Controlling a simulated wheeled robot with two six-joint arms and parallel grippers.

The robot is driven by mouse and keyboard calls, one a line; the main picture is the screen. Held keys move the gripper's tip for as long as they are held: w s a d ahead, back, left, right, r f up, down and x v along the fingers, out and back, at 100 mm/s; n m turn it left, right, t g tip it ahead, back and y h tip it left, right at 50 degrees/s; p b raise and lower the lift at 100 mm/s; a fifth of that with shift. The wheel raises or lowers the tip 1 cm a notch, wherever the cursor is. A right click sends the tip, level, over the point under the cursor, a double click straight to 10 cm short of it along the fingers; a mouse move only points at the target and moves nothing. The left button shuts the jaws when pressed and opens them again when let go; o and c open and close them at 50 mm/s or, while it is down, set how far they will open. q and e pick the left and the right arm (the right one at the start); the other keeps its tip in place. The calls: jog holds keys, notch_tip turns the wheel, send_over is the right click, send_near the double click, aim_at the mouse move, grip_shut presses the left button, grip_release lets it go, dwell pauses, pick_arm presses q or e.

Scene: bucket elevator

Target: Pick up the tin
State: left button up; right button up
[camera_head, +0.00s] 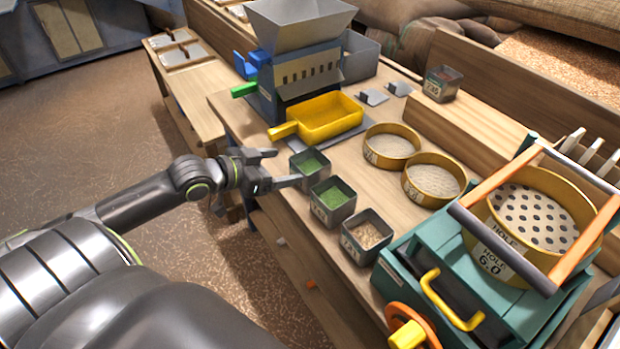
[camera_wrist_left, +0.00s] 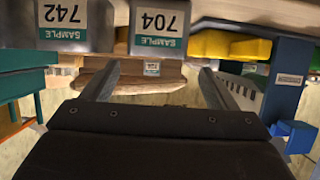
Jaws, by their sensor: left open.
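Three open grey tins stand in a row along the bench's near edge. The nearest to my gripper (camera_head: 309,170) and the middle one (camera_head: 332,203) hold green material; the third (camera_head: 367,239) holds pale grains. Another tin (camera_head: 443,83) with reddish contents stands on the wooden ledge. My left gripper (camera_head: 286,168) is open and empty beside the nearest tin, one finger close to its rim; contact is unclear. In the left wrist view, labels appear upside down: tins 704 (camera_wrist_left: 160,18) and 742 (camera_wrist_left: 75,18) show above the open fingers (camera_wrist_left: 160,73). My right gripper is out of view.
A yellow scoop tray (camera_head: 330,117) sits under the grey hopper machine (camera_head: 300,60). Two round sieves (camera_head: 392,146) lie behind the tins. A teal machine with a large sieve (camera_head: 480,270) fills the right. Floor lies open at left.

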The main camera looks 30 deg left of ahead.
aim_at(322, 160)
pick_arm(q)
jog(key=shift+b+x, duration=0.3)
jog(key=shift+x, duration=4.2)
jog(key=shift+s+d+r, duration=0.1)
jog(key=shift+d, duration=0.1)
jog(key=c, duration=0.9)
